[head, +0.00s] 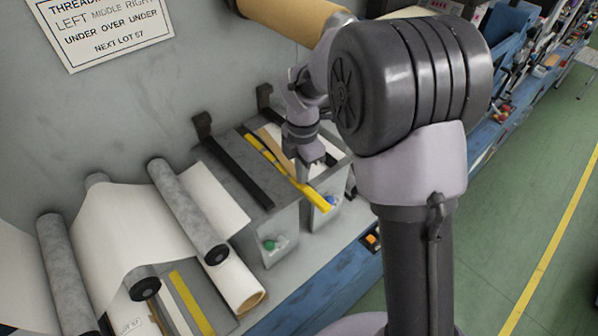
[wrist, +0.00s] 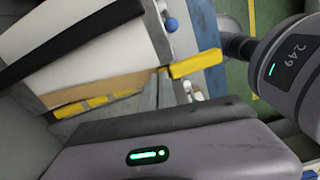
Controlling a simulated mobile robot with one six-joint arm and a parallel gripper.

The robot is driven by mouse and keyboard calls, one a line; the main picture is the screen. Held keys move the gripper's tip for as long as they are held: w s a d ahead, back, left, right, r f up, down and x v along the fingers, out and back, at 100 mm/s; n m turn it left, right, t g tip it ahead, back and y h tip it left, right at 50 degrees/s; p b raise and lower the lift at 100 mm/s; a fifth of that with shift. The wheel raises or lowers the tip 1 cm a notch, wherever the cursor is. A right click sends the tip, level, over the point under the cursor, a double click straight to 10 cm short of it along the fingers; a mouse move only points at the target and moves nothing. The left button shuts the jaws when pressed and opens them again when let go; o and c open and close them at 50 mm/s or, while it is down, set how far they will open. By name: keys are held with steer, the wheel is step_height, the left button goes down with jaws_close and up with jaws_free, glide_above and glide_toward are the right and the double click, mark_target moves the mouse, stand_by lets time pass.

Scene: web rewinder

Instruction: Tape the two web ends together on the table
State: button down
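My gripper (head: 304,176) is low over the front part of the splice table (head: 225,160). It appears shut on a bright yellow tape strip (head: 318,197), which sticks out past the table's front edge; it also shows at my fingertips in the wrist view (wrist: 196,64). Behind it, a thinner yellow band (head: 262,152) runs across the table beside a tan strip (head: 272,143); the band shows in the wrist view (wrist: 95,106). White web (head: 322,143) lies right of the tan strip, partly hidden by my arm. Whether the tape touches the table is unclear.
A dark bar (head: 240,170) lies across the table left of the band. Left are grey rollers (head: 188,212) with white web (head: 125,225) over them and a cardboard-cored roll (head: 240,285). A green button (head: 269,244) is on the table's front. The green floor (head: 545,200) at right is mostly clear.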

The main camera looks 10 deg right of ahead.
steer(key=shift+d, duration=0.15)
steer(key=shift+f, duration=0.2)
stand_by(0.5)
steer(key=c, duration=1.6)
jaws_free()
